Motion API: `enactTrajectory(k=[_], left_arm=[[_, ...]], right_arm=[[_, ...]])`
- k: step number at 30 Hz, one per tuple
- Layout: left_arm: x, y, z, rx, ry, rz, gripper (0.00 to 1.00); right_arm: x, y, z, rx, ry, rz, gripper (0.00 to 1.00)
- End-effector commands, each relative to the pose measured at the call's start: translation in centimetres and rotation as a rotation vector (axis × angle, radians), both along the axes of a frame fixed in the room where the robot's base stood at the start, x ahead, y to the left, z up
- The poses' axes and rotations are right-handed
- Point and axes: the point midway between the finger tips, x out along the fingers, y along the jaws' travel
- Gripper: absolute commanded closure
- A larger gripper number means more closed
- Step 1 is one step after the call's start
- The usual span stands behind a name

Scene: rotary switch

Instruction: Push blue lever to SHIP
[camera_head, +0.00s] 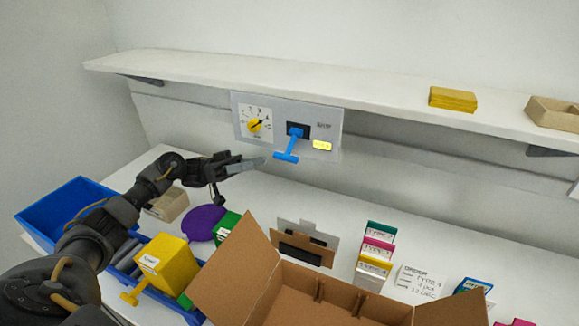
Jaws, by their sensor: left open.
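The blue lever (291,145) is a T-shaped handle that sticks out of a dark slot on the grey panel (240,125) under the shelf. The word to the right of the slot is too small to read with certainty. A yellow label (322,146) is below that word. My right gripper is not in view.
An open cardboard box (235,275) fills the front middle. A blue bin (65,205) and a yellow box (165,265) are at the left. Card stacks (376,250) and an order note (420,281) lie right. A white shelf (300,80) overhangs the panel.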

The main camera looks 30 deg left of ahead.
Motion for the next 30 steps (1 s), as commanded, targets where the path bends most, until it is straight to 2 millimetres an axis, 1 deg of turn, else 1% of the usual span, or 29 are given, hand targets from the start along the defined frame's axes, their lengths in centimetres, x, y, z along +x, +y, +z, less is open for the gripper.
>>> enactTrajectory(k=[4, 7, 11, 15, 21, 25, 30], left_arm=[[0.0, -0.1, 0.2, 0.000, -0.001, 0.000, 0.56], [0.1, -0.8, 0.6, 0.000, 0.000, -0.001, 0.56], [0.5, -2.7, 1.7, -0.002, -0.001, -0.004, 0.56], [1.0, -5.2, 2.7, -0.003, -0.002, -0.003, 0.56], [1.6, -8.2, 3.7, -0.002, -0.001, -0.002, 0.56], [1.8, -9.3, 4.0, 0.000, 0.000, -0.001, 0.56], [1.9, -9.9, 4.0, 0.000, 0.000, 0.000, 0.56]], right_arm=[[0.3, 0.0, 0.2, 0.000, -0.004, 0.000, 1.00], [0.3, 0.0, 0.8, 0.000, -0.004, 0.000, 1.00], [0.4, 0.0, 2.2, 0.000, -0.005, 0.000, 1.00], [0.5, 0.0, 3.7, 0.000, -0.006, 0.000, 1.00], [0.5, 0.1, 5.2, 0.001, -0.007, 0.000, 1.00], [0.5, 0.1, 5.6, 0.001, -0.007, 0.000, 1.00], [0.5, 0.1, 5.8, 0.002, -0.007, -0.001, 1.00]])
